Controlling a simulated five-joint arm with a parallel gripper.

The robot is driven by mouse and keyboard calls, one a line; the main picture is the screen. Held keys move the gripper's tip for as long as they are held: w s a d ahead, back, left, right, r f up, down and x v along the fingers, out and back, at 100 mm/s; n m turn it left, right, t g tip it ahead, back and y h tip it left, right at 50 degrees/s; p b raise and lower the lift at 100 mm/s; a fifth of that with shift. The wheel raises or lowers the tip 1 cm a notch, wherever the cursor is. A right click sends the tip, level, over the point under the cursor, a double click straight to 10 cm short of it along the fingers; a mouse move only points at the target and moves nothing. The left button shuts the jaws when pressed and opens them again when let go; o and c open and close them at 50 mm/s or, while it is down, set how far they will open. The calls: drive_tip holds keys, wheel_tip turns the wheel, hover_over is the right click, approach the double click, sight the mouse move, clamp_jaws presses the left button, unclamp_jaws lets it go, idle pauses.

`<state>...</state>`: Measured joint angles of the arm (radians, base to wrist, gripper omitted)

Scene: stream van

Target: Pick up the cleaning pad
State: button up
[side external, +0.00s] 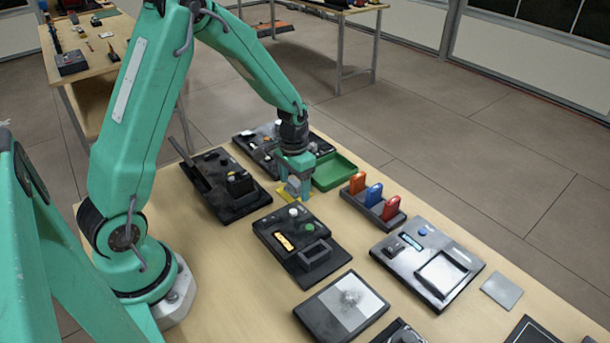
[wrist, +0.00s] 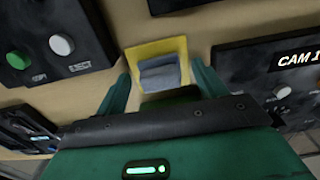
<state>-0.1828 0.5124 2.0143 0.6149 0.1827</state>
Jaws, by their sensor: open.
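A grey block-like pad (wrist: 158,73), which looks like the cleaning pad, sits within a yellow square (wrist: 158,47) on the wooden table. In the side view only an edge of the yellow square (side external: 283,198) shows below my gripper (side external: 296,188). In the wrist view my gripper (wrist: 160,84) is open, with one green finger on each side of the pad. The near part of the pad is hidden by my gripper body. I cannot tell whether the fingers touch it.
A black panel with white and green knobs (side external: 308,250) lies just in front of my gripper, and another black device (side external: 215,190) lies to its left. A green tray (side external: 335,170) and a rack of coloured blocks (side external: 372,208) stand to the right. Little table is free around the pad.

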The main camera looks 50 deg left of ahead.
sight(295, 184)
idle(0.5)
drive_tip(key=c, duration=1.1)
drive_tip(key=shift+o, duration=0.2)
drive_tip(key=shift+r, duration=0.15)
drive_tip(key=shift+r, duration=0.55)
drive_tip(key=r, duration=0.3)
drive_tip(key=shift+s+d, duration=0.1)
drive_tip(key=shift+d, duration=0.25)
drive_tip(key=s+d+r, duration=0.4)
drive_tip(key=d+r, duration=0.2)
drive_tip(key=d, duration=0.4)
drive_tip(key=shift+d+r, duration=0.15)
drive_tip(key=shift+r, duration=0.1)
